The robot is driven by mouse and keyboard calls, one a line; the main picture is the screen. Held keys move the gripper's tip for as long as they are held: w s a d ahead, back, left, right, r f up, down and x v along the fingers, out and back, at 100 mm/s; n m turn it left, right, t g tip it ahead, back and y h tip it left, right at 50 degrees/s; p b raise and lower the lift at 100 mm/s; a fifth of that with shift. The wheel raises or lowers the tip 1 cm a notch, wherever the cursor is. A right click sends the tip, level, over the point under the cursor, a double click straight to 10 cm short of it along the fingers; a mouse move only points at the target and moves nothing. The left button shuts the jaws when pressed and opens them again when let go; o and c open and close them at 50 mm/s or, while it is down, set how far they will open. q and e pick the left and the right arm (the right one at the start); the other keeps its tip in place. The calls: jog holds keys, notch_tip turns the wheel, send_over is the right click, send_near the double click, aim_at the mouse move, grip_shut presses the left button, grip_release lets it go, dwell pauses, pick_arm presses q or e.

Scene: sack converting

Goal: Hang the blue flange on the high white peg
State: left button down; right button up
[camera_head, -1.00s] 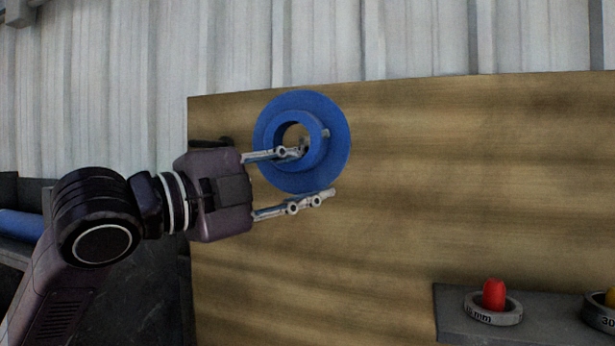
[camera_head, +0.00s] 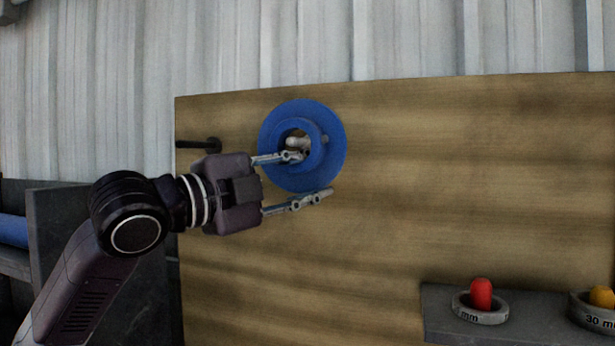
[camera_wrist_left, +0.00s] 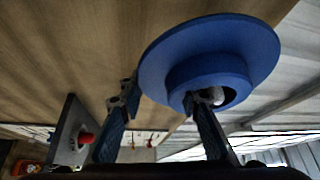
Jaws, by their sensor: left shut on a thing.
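The blue flange (camera_head: 333,145) is a wide disc with a raised collar, held upright in front of the wooden board. It also shows in the wrist view (camera_wrist_left: 165,62). My left gripper (camera_head: 316,174) is shut on its lower rim, with one finger in the bore and the other below the outer edge. The end of the white peg (camera_head: 296,142) shows inside the flange's hole. It also shows there in the wrist view (camera_wrist_left: 213,96). I cannot tell how far the peg passes through. My right gripper is in neither view.
A black peg (camera_head: 198,144) sticks out of the board (camera_head: 450,190) left of the flange. At the lower right, a grey shelf (camera_head: 440,305) carries a ring (camera_head: 481,316) with a red piece and another ring with a yellow piece. The board right of the flange is clear.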

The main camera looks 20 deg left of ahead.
aim_at(292, 186)
pick_arm(q)
jog(key=shift+w+r, duration=0.25)
jog(key=shift+w, duration=0.75)
jog(key=shift+w+f+p, duration=0.25)
jog(key=shift+w+p, duration=0.05)
jog(key=shift+w, duration=0.15)
jog(key=shift+w+f, duration=0.15)
jog(key=shift+f, duration=0.1)
jog(key=c, duration=1.4)
grip_release()
jog(key=shift+o, duration=0.2)
jog(key=shift+d+f, duration=0.1)
jog(key=shift+f, duration=0.25)
jog(key=v, duration=0.8)
jog(key=shift+r, duration=0.15)
